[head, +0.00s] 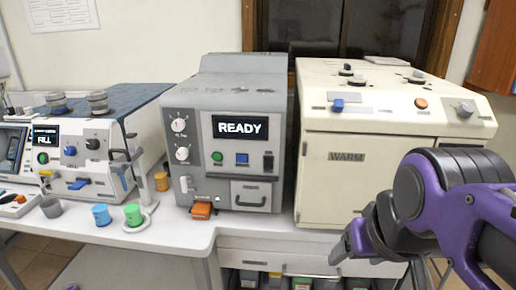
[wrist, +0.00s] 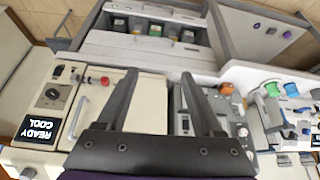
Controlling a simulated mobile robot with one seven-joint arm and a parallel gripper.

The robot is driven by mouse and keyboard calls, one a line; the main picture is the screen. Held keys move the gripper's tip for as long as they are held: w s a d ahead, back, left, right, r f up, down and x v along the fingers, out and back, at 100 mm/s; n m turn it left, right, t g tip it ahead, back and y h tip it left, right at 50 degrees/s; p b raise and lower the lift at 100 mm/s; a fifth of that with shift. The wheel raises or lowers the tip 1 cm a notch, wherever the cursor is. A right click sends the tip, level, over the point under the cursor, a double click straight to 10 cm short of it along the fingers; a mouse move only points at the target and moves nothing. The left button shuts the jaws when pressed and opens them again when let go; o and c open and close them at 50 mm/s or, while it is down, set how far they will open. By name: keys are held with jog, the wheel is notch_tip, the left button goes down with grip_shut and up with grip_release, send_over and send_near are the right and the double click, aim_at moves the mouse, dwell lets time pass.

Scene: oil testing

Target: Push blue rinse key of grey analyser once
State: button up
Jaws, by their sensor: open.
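The grey analyser (head: 233,95) stands in the middle of the head view with READY on its display (head: 239,127). Its blue key (head: 242,158) sits below the display, between a round green button (head: 217,157) and a dark switch (head: 268,160). My gripper (head: 350,246) is at lower right, in front of the cream cabinet and apart from the analyser. In the wrist view my gripper (wrist: 161,72) has its two fingers spread with nothing between them. The analyser (wrist: 240,131) shows partly behind the right finger there; I cannot make out the blue key in that view.
The cream WARM cabinet (head: 345,185) stands right of the analyser. An orange part (head: 202,209) juts out at the analyser's lower left. A white FILL machine (head: 85,150) and blue and green cups (head: 133,214) are at left. A machine reading READY COOL (wrist: 42,128) shows in the wrist view.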

grip_shut()
dwell(1.5)
